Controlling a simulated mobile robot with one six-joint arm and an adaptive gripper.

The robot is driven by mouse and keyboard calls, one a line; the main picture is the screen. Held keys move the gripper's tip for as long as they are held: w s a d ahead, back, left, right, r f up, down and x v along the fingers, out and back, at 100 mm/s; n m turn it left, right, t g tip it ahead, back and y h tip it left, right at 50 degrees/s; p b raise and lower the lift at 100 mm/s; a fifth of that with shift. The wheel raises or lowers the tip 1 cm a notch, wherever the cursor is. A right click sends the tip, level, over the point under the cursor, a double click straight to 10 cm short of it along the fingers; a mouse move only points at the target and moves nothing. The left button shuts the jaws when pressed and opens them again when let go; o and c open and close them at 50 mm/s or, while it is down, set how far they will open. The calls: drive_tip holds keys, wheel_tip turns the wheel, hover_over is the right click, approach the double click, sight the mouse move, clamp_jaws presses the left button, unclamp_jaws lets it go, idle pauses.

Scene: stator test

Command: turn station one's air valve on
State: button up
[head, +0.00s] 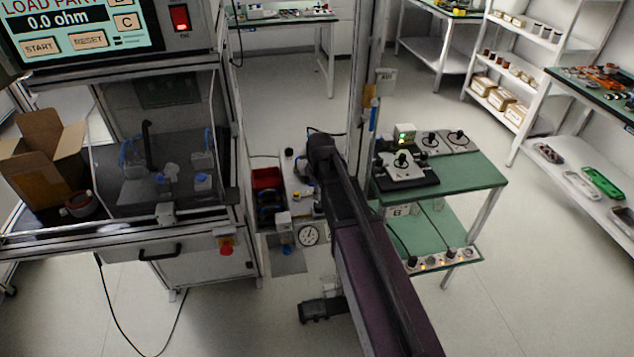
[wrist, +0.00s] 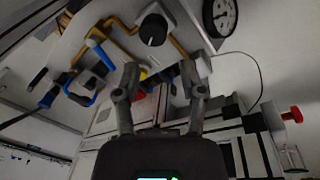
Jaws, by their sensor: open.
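In the wrist view, my gripper (wrist: 160,72) is open, with its two grey fingers apart. A pale air panel with brass-coloured pipes (wrist: 119,25), a black knob (wrist: 153,28) and a round gauge (wrist: 220,16) lies beyond and above the fingertips. A blue handle-like part (wrist: 101,54) is left of the fingers. Small yellow and blue parts show between the fingers; I cannot tell which part is the valve or its position. In the head view, the gauge (head: 308,235) is left of my arm, which hides part of the panel. My gripper is not clear there.
In the head view, the test cabinet with a drawer (head: 205,268) and red button (head: 226,246) stands left. A red bin (head: 267,178) is beside the panel. A green-topped bench (head: 470,172) is right of my arm. The wrist view shows a red button (wrist: 292,115) at right.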

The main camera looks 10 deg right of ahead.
drive_tip(key=s+f+m+b, duration=0.3)
drive_tip(key=s+m, duration=0.1)
drive_tip(key=s, duration=0.2)
drive_tip(key=s+f+m+g+b, duration=0.1)
drive_tip(key=s+f+m+b, duration=0.2)
drive_tip(key=s, duration=0.4)
drive_tip(key=shift+s+d+f+m, duration=0.3)
drive_tip(key=shift+f+m, duration=0.25)
drive_tip(key=shift+m, duration=0.15)
drive_tip(key=s+m, duration=0.2)
drive_tip(key=s, duration=0.1)
drive_tip(key=shift+s+d, duration=0.1)
drive_tip(key=shift+s, duration=0.1)
